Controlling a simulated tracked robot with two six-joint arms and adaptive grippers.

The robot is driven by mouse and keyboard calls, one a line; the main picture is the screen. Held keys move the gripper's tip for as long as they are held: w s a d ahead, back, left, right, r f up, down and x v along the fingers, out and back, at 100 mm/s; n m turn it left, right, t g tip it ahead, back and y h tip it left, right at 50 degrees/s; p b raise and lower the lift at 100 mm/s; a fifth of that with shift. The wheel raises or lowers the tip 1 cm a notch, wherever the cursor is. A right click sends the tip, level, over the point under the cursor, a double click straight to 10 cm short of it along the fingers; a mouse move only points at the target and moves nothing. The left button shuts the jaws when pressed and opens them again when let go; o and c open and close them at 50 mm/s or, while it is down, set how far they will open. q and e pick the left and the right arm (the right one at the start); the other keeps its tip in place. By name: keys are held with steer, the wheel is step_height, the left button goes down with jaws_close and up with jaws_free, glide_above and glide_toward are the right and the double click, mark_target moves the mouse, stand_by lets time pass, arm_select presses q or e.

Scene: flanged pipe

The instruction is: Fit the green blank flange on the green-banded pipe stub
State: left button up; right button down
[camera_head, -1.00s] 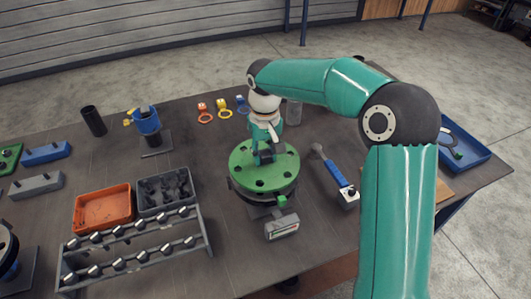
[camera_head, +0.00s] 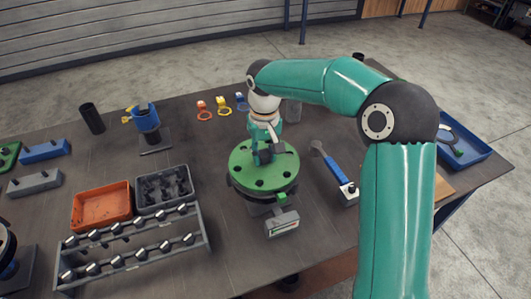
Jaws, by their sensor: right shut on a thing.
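The green blank flange (camera_head: 276,178), a round disc with several dark bolt holes, lies level at the table's middle. A dark ring of the pipe stub (camera_head: 244,198) shows just under its rim. Whether the two faces touch, and whether the bolt holes line up, I cannot tell. My right gripper (camera_head: 262,158) comes down from above and is shut on the flange near its far-left part. A small green block (camera_head: 282,197) shows at the front edge. The stub's band is mostly hidden under the flange. My left gripper is not in view.
A rack of bolts (camera_head: 135,250), an orange tray (camera_head: 101,207) and a grey bin (camera_head: 164,188) stand to the left. A blue-handled hammer (camera_head: 333,172) lies to the right. A small boxy gauge (camera_head: 282,223) is in front. A blue tray (camera_head: 465,145) is at far right.

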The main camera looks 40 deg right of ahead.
steer(key=shift+f+b, duration=0.3)
steer(key=shift+f, duration=0.1)
stand_by(0.3)
steer(key=c, duration=0.7)
jaws_free()
steer(key=shift+c, duration=0.2)
steer(key=shift+f, duration=0.1)
step_height(320, 180, up, 12)
steer(key=f, duration=0.1)
step_height(320, 180, up, 9)
steer(key=p, duration=0.7)
glide_above(264, 153)
steer(key=shift+r+b, duration=0.3)
steer(key=shift+r, duration=0.25)
